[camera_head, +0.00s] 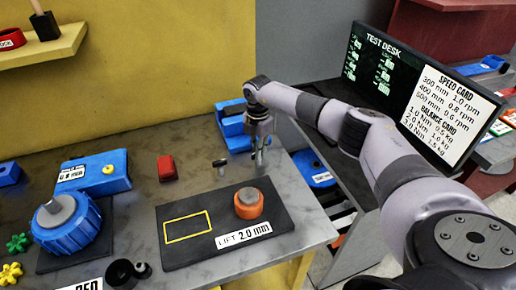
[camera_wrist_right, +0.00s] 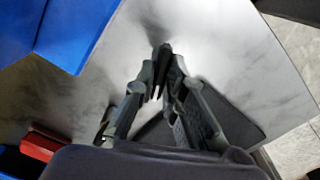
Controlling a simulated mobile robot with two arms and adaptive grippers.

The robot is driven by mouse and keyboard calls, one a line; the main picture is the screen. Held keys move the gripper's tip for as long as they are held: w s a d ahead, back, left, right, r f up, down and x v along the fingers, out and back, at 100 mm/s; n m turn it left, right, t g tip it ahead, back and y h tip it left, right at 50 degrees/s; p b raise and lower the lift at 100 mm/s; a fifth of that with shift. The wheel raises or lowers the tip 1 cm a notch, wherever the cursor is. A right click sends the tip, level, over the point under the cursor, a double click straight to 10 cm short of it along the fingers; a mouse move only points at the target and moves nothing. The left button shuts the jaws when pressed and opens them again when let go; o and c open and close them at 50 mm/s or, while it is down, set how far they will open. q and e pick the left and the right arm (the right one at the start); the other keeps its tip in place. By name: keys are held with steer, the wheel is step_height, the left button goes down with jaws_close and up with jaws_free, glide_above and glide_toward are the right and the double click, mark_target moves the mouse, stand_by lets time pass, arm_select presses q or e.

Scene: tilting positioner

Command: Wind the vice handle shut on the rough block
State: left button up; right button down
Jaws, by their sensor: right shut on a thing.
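The blue vice (camera_head: 232,125) stands at the back right of the bench against the wall; a blue body, probably the vice, fills the upper left of the right wrist view (camera_wrist_right: 75,30). My right gripper (camera_head: 259,158) points down just right of the vice's front. In the wrist view its fingers (camera_wrist_right: 160,85) come together around a thin dark thing, and it is shut on it. Whether this is the vice handle I cannot tell; the fingers hide most of it. I cannot make out the rough block between the jaws. My left gripper is not in view.
A small black-topped post (camera_head: 221,168) stands left of my gripper, and a red block (camera_head: 167,168) lies farther left. In front is a dark mat (camera_head: 190,248) with an orange-ringed part (camera_head: 248,205). A screen (camera_head: 425,90) stands at the right.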

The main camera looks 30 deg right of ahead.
steer(key=shift+w+r, duration=0.1)
steer(key=c, duration=1.7)
jaws_free()
steer(key=shift+o, duration=0.2)
step_height(320, 180, up, 12)
